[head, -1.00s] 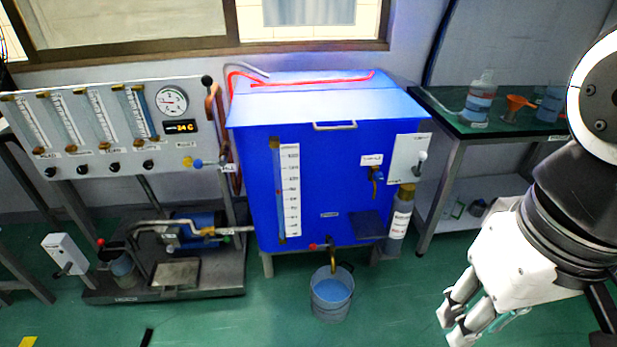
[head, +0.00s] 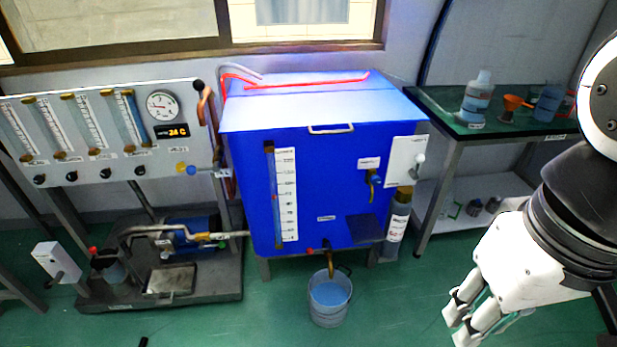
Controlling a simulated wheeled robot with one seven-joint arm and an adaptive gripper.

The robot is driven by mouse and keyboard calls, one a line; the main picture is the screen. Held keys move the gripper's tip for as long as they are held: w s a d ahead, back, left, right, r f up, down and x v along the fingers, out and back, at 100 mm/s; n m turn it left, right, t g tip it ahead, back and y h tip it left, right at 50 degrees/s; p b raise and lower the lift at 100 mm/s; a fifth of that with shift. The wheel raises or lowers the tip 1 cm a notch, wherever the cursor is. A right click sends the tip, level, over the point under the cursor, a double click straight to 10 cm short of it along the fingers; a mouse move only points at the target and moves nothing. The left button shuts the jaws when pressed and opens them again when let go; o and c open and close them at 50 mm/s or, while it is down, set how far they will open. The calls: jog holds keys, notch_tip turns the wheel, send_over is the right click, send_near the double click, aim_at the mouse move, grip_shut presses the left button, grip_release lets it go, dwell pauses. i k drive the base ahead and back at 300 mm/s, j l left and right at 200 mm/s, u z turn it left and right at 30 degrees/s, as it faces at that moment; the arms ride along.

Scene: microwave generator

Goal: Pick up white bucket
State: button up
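A light grey-white bucket (head: 329,308) stands upright on the green floor in the head view. It holds blue liquid, and a tap (head: 329,262) at the bottom front of the blue tank hangs over it.
The large blue tank (head: 310,190) stands behind the bucket. A pump on a dark base (head: 215,286) is to the left. A green-topped bench (head: 500,126) with bottles is at the right. The floor (head: 400,305) between bucket and gripper is clear.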

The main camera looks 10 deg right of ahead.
aim_at(329, 300)
jog(key=i+j+z, duration=0.3)
jog(key=j+z, duration=0.8)
